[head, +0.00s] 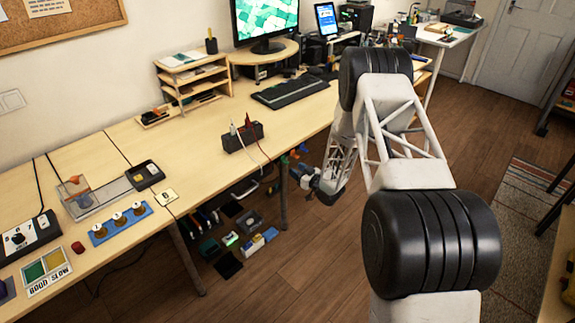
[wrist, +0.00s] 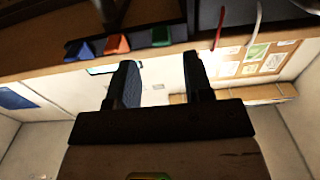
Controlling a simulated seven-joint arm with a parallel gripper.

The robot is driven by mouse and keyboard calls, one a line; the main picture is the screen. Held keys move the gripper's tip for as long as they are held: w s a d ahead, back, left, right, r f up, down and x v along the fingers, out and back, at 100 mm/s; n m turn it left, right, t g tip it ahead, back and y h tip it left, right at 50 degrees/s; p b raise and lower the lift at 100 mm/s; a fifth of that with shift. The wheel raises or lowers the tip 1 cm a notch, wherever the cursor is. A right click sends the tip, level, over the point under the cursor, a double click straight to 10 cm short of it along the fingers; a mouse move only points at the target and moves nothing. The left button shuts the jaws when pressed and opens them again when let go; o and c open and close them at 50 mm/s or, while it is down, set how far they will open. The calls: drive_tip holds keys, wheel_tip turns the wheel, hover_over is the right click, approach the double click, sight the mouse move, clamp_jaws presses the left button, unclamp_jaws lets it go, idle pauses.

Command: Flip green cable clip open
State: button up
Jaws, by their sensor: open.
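The green cable clip (wrist: 160,37) is at the end of a row on the wooden table's edge, in the upper middle of the wrist view. An orange clip (wrist: 117,44) and a blue clip (wrist: 80,50) sit to its left. My gripper (wrist: 160,62) is open and empty, its two black fingers apart. The green clip shows between and beyond the fingertips, not touching them as far as I can see. Whether its lid is shut is too small to tell. In the head view my gripper (head: 303,178) hangs off the table's front edge.
A dark box (head: 243,137) with a red and a white cable stands on the table near that edge. A keyboard (head: 290,92) and a wooden paper rack (head: 192,78) are behind.

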sight(288, 164)
drive_tip(key=shift+x, duration=3.1)
clamp_jaws()
